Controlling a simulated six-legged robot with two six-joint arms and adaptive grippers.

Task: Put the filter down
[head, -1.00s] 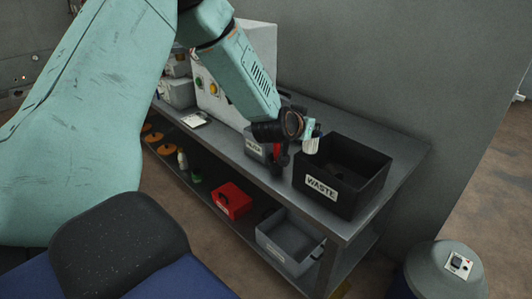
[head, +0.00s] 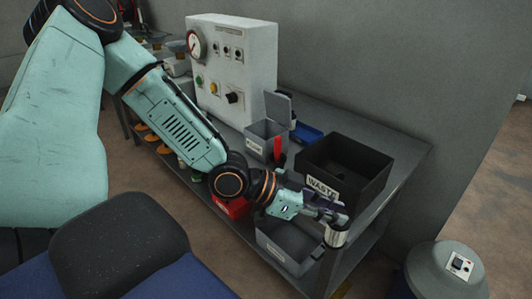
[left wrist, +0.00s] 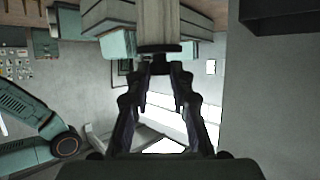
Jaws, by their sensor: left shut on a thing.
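My left gripper (head: 336,217) reaches in from the left and is shut on the filter (head: 337,236), a pale cylinder with a dark top end. The filter hangs below the fingers, in front of the bench's front edge and below the WASTE bin in the picture. In the left wrist view the fingers (left wrist: 160,62) close on the dark end of the filter (left wrist: 155,22), whose pale, lengthwise-streaked body runs to the top edge. My right gripper is in neither view.
The black WASTE bin (head: 322,188) stands on the bench (head: 407,160). A small grey lidded box (head: 256,146), a blue tray (head: 306,133) and a white gauge panel (head: 262,65) stand farther back. A grey bin (head: 276,250) and red box (head: 229,209) are on the lower shelf.

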